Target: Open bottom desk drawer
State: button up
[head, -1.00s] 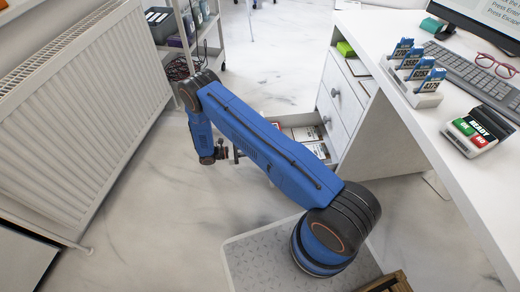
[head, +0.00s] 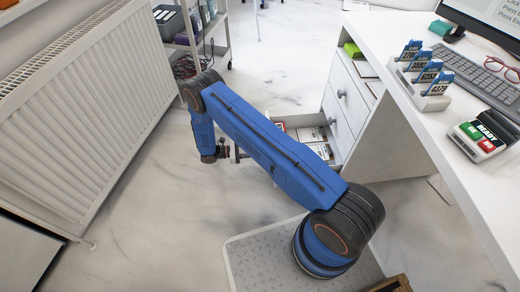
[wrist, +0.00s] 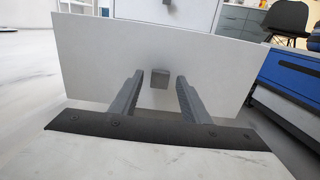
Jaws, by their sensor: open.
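The bottom desk drawer (head: 316,134) stands pulled out from the white desk pedestal, with cards or papers inside; my arm covers part of it in the head view. In the wrist view its pale front panel (wrist: 90,60) faces me, with a small square grey knob (wrist: 160,78) near its middle. My gripper (wrist: 155,82) is open, its two fingers on either side of the knob and apart from it. In the head view my gripper (head: 232,153) is small, just left of the drawer front.
The upper drawers (head: 345,97) of the pedestal are shut. A white radiator (head: 80,110) stands along the left wall and a shelf cart (head: 205,35) at the back. The desk top (head: 420,125) holds a keyboard and card holder. Marble floor is clear left of the drawer.

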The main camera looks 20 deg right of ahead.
jog(key=v, duration=1.6)
jog(key=shift+a, duration=0.1)
